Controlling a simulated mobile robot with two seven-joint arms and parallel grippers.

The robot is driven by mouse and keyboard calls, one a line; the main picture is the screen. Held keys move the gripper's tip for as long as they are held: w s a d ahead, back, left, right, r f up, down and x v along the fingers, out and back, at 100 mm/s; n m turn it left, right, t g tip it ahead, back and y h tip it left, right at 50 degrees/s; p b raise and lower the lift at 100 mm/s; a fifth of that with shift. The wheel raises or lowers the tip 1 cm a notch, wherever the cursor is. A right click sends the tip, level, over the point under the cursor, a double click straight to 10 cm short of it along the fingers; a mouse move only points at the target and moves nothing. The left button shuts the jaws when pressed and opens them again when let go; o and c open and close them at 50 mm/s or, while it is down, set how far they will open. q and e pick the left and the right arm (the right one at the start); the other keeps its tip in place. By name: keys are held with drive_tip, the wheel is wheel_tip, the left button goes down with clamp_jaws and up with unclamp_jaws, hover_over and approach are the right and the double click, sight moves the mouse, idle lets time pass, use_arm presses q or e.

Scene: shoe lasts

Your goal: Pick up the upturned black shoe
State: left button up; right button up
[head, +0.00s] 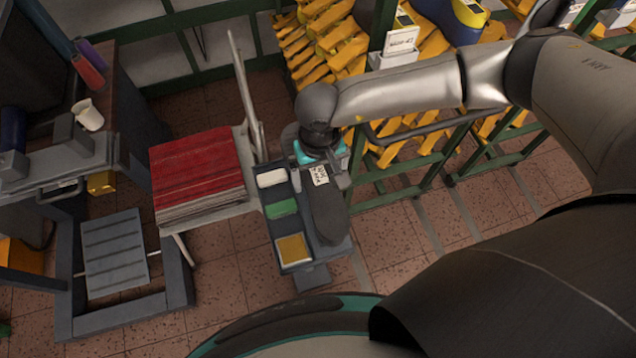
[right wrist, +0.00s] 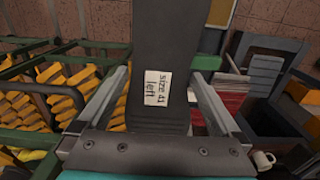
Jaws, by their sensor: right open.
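The upturned black shoe (head: 328,215) lies sole up on a grey stand in the middle of the head view. A white label on it reads "size 41 left" in the right wrist view, where the dark sole (right wrist: 165,40) runs up the middle. My right gripper (head: 322,172) is over the far end of the shoe, beside the label. In the right wrist view its open fingers (right wrist: 157,78) lie on either side of the shoe. A gap shows at the right finger; contact at the left finger cannot be told. My left gripper is out of view.
A narrow tray (head: 268,215) with white, green and yellow blocks adjoins the shoe on the left. A red stack (head: 197,172) lies beyond it. A green-framed rack of yellow lasts (head: 325,45) stands behind. A white cup (head: 88,115) is on the left bench.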

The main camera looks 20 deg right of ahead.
drive_tip(key=shift+f, duration=2.6)
drive_tip(key=shift+c, duration=0.2)
clamp_jaws()
drive_tip(key=shift+w+r, duration=0.1)
